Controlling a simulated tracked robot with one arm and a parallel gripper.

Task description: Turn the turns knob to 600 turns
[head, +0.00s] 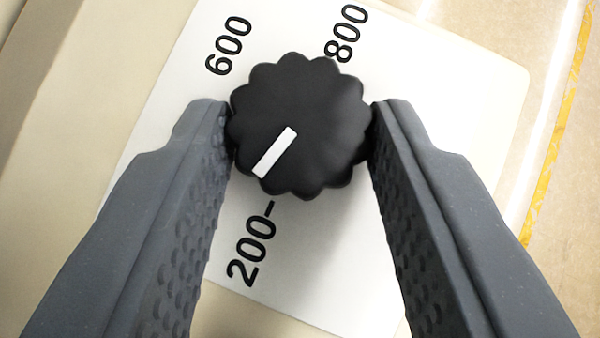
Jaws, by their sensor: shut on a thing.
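The turns knob (320,110) is black with a scalloped rim and sits in the middle of the head view. Its white pointer line (274,153) points to the lower left, between the 200 mark below and the left finger. The label 600 (229,45) is at the upper left of the knob, 800 (347,32) at the upper right and 200 (251,246) at the lower left. My gripper (301,115) is shut on the knob, one grey finger touching each side. The left finger hides the dial's left side.
The white dial plate (440,75) is fixed on a beige housing (85,75). A floor with a yellow line (560,135) shows beyond the housing at the right. No loose object is near the knob.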

